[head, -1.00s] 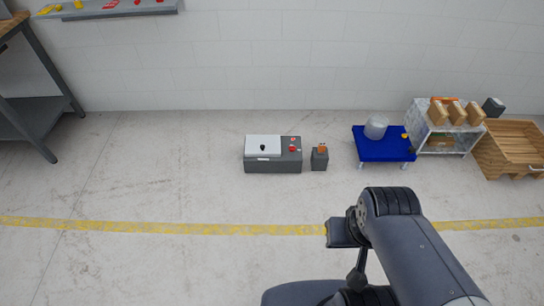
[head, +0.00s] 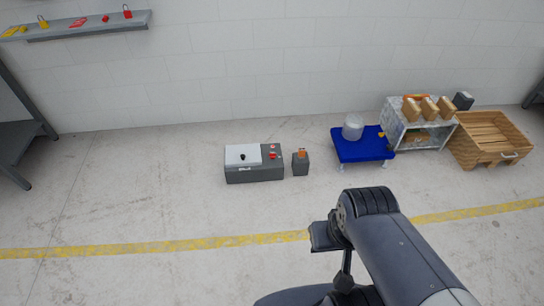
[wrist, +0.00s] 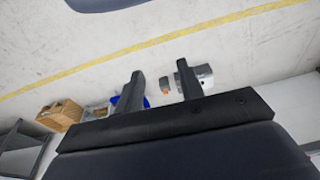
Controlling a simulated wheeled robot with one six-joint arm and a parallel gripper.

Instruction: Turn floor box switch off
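A dark grey floor box (head: 255,175) with a light grey lid panel, a black knob (head: 243,157) and red buttons (head: 272,155) sits on the floor near the wall. Just right of it stands a small dark box (head: 300,166) with an orange part (head: 301,153) on top; which part is the switch I cannot tell. In the wrist view, the floor box (wrist: 204,74) and the orange part (wrist: 165,91) show small and far off. My gripper (wrist: 159,76) is open and empty, its two fingers apart, well away from both boxes.
A blue low table (head: 362,151) holds a translucent container (head: 353,127). Right of it are a shelf (head: 425,138) with tan blocks and a wooden crate (head: 495,150). A wall shelf (head: 90,29) holds padlocks. The floor before the boxes is clear, crossed by a yellow line (head: 180,246).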

